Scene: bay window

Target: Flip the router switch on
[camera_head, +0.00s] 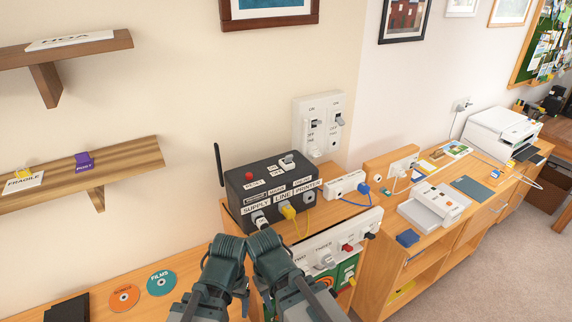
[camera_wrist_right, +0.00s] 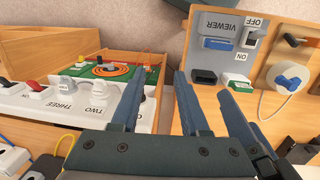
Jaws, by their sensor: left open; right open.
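A black box (camera_head: 268,186) stands on the wooden unit against the wall, with SUPPLY, LINE and PRINTER sockets on its front. It looks like the router. On its top are a red button (camera_head: 249,176) and a white switch (camera_head: 288,160); I cannot tell the switch's position. My left gripper (camera_head: 226,248) is open, in front of and below the box, apart from it. My right gripper (camera_head: 267,246) is beside it; in the right wrist view it is open and empty (camera_wrist_right: 158,95). Neither holds anything.
A wall plate (camera_head: 329,146) has two switches. A white panel (camera_head: 338,250) with knobs stands before the box; it also shows in the right wrist view (camera_wrist_right: 60,109). A VIEWER unit (camera_wrist_right: 225,22) with OFF and ON marks is nearby.

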